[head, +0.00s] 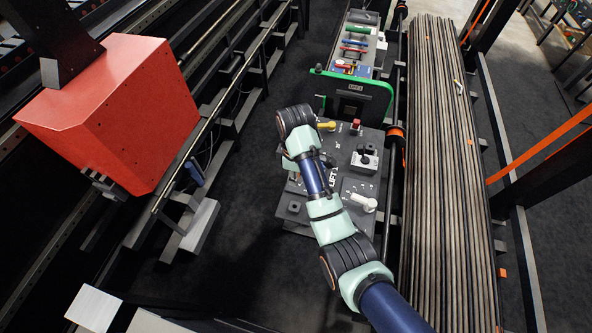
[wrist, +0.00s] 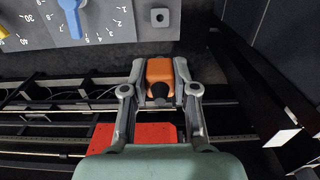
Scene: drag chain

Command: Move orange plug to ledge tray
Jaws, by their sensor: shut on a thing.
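An orange plug (wrist: 159,70) with a dark round end shows in the wrist view, between the fingers of my gripper (wrist: 160,78). My gripper is shut on it and holds it beyond the edge of a grey panel (wrist: 115,32), over a dark gap with rails. In the head view my arm hides the gripper and the plug beside the left edge of the grey control panel (head: 345,190). I cannot pick out the ledge tray for certain. A grey block-like ledge (head: 200,224) stands left of the panel in the head view.
The grey panel carries a blue knob (wrist: 70,16), a yellow handle (head: 326,126) and a white handle (head: 363,202). A large red box (head: 105,115) hangs at the left. Long rods (head: 440,180) lie at the right. Dark floor lies between the panel and the left rail.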

